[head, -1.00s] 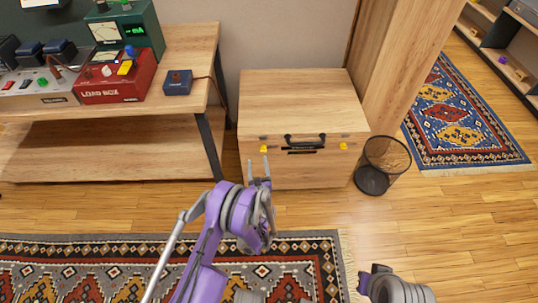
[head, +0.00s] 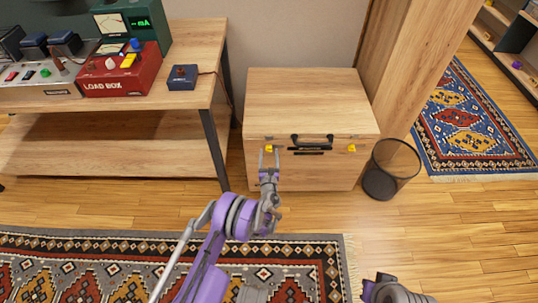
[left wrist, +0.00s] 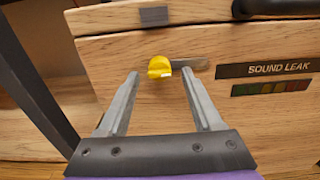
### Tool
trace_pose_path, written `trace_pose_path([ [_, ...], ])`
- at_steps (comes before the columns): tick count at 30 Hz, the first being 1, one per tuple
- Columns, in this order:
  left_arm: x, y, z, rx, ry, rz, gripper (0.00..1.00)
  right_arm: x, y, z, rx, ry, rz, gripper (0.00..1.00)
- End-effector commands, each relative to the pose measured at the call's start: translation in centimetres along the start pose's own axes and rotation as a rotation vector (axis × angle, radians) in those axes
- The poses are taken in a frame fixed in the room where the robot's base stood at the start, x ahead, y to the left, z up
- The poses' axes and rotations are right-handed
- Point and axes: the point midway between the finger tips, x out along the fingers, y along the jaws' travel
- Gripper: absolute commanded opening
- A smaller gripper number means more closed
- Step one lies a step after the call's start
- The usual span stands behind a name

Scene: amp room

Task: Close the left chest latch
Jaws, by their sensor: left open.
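The wooden chest (head: 310,98) stands against the wall with its lid down. Its left latch is a yellow knob (head: 268,149) on the front; in the left wrist view the yellow latch (left wrist: 160,67) sits beside a grey metal strip, just beyond and between my fingertips. The right yellow latch (head: 351,148) is on the other side of the black handle (head: 312,141). My left gripper (head: 269,158) is open and empty in front of the left latch, and its fingers (left wrist: 160,88) show apart. Part of my right arm shows at the bottom edge, but its fingers are not visible.
A wire waste bin (head: 391,168) stands right of the chest. A wooden workbench (head: 190,60) with a red load box (head: 120,75) and a blue box (head: 182,77) is to the left; its dark leg is near the chest. A patterned rug (head: 330,270) lies in front.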

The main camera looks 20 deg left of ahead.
Motion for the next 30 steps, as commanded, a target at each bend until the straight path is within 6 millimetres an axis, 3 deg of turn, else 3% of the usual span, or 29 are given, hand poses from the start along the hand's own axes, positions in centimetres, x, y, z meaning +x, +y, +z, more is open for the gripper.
trace_pose_path([
  [11,0.57,0.02,0.05,-0.001,0.0,0.0,0.65,0.07,0.0,0.01,0.0,0.0,0.0,0.0],
  [22,0.55,0.01,0.05,-0.001,0.0,0.0,0.0,0.07,0.0,0.02,0.0,0.0,0.0,0.0],
  [30,0.54,-0.01,0.04,-0.01,0.0,0.0,0.0,0.11,0.0,0.03,0.0,0.0,0.0,0.0],
])
